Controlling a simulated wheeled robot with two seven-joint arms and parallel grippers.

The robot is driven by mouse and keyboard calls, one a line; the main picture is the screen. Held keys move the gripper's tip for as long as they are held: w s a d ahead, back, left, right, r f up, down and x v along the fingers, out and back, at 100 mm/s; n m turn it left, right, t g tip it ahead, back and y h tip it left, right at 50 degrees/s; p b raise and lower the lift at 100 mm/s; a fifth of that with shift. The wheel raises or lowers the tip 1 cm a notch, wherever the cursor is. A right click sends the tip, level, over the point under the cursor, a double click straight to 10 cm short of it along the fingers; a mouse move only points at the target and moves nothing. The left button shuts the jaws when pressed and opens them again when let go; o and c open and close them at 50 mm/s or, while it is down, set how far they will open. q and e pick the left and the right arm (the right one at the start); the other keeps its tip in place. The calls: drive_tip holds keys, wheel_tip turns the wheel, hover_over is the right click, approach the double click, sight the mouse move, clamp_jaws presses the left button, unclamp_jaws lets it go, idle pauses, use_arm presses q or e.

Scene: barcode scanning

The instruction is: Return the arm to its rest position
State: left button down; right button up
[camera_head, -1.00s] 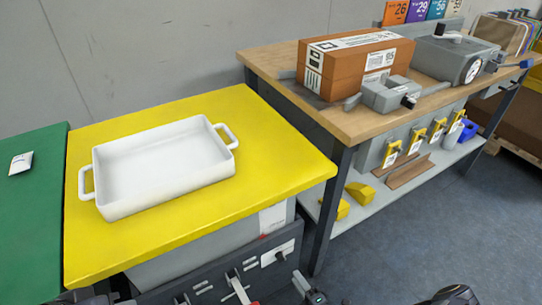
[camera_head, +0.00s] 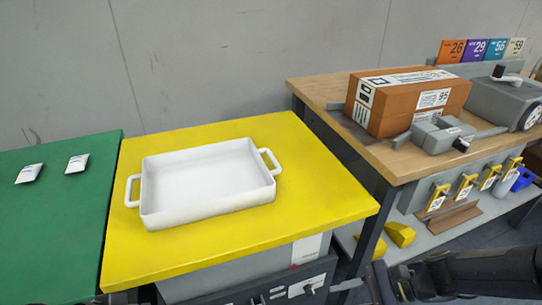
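My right arm comes in at the lower right. Its dark gripper (camera_head: 388,284) is at the bottom edge, in front of the workbench and right of the yellow table. I cannot make out whether its fingers are open or shut, and I see nothing held. My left gripper is not in view. A white two-handled tray (camera_head: 208,183) sits empty on the yellow table (camera_head: 330,200), apart from my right gripper.
A green table (camera_head: 60,230) at the left holds two small white packets (camera_head: 28,173) (camera_head: 77,163). The wooden workbench (camera_head: 330,92) bears a brown box (camera_head: 420,95) and grey clamp-like devices (camera_head: 440,133). Yellow-handled tools (camera_head: 466,187) hang below.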

drive_tip(key=s+d+r+n+t+h+p, duration=0.2)
drive_tip(key=s+d+r+n+t+h, duration=0.3)
drive_tip(key=s+r+n+h, duration=0.55)
wheel_tip(320, 180, up, 28)
drive_tip(key=w+n+y+p, duration=0.2)
drive_tip(key=n+p, duration=0.1)
drive_tip(key=p, duration=2.4)
